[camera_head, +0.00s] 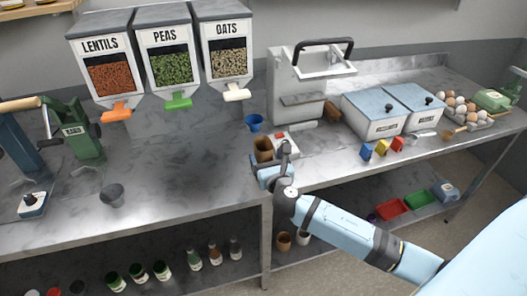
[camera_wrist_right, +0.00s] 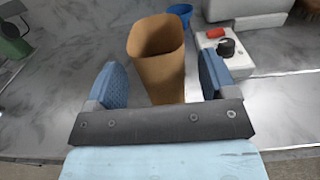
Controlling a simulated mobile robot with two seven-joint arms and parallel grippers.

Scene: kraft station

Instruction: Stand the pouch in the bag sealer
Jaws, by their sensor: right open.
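The pouch (camera_head: 263,149) is a brown kraft-paper bag, open at the top and standing upright near the front edge of the counter. In the right wrist view the pouch (camera_wrist_right: 157,62) stands between the two blue finger pads, with gaps visible on both sides. My right gripper (camera_head: 270,170) is open, low at the counter edge, just in front of the pouch. A grey machine with a black handle (camera_head: 298,85) stands behind it, and a green press (camera_head: 84,135) stands at the left. I cannot tell which is the bag sealer. My left gripper is not in view.
A white device with a red button (camera_head: 285,139) is close right of the pouch, and a blue cup (camera_head: 253,122) is behind. Dispensers of lentils (camera_head: 112,75), peas and oats hang at the back. A dark scoop (camera_head: 112,194) lies left; the counter between is clear.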

